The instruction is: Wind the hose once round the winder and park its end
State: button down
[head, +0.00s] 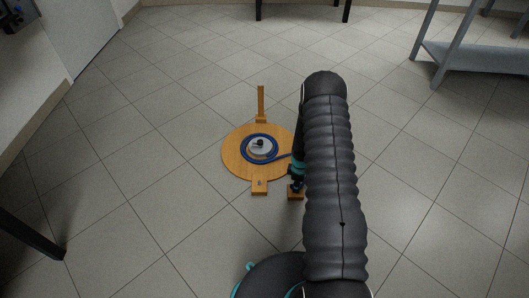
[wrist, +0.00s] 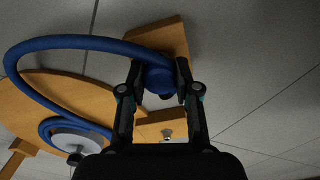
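The winder is a pale disc with a dark knob (head: 260,144) in the middle of a round wooden board (head: 233,163) on the floor. The blue hose (head: 246,154) lies in a ring round the disc, and a length runs right toward my gripper. In the wrist view the hose (wrist: 70,42) makes a wide loop from the disc (wrist: 76,143) to my gripper (wrist: 160,82). My gripper is shut on the hose's thick end (wrist: 160,79), beside the board. In the head view my arm hides most of the gripper and that hose end.
A wooden block (head: 296,194) stands under my gripper at the board's right front. A wooden post (head: 261,101) rises at the board's back, and a small tab (head: 259,187) sticks out in front. A grey shelf (head: 470,57) stands far right. Floor to the left is clear.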

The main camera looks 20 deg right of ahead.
jog(key=shift+r, duration=0.15)
jog(key=shift+r+p, duration=1.2)
jog(key=shift+r, duration=1.15)
